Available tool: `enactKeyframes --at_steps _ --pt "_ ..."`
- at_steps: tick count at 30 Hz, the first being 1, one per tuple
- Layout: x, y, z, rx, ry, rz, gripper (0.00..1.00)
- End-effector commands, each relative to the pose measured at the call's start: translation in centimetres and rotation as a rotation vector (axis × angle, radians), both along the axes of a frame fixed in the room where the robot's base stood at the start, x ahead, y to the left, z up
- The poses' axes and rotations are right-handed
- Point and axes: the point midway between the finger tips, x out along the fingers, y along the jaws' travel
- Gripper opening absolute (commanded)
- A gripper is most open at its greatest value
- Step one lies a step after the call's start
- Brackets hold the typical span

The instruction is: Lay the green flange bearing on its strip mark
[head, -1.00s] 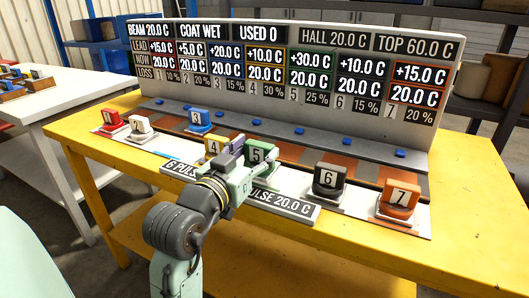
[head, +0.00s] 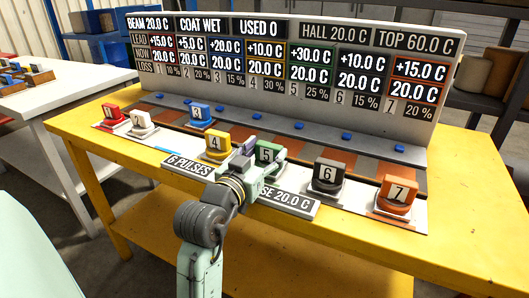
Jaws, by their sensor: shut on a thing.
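The green flange bearing (head: 268,152), numbered 5, stands upright in the middle of the row on the yellow bench. My gripper (head: 256,160) is shut on it from the front; the fingers and the bearing's lower part are partly hidden by the gripper body. The strip (head: 290,155) with brown and grey square marks runs behind the front row. Which mark belongs to the bearing, and whether its base touches anything, I cannot tell.
Yellow bearing 4 (head: 214,145) stands close to the left, black bearing 6 (head: 328,175) and orange bearing 7 (head: 397,194) to the right. Blue bearing 3 (head: 200,116) sits farther back. A display board (head: 290,60) stands behind; a "6 PULSES" sign (head: 187,165) lies in front.

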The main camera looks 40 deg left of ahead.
Motion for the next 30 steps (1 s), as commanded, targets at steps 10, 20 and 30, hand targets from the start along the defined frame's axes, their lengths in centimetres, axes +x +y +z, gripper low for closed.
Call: enactKeyframes --at_steps 10,20,30 --pt "0.0 0.0 -0.3 0.0 0.0 0.0 0.72" --pt "0.0 0.0 -0.3 0.0 0.0 0.0 0.76" --pt "-2.3 -0.5 -0.7 0.001 -0.003 0.002 0.76"
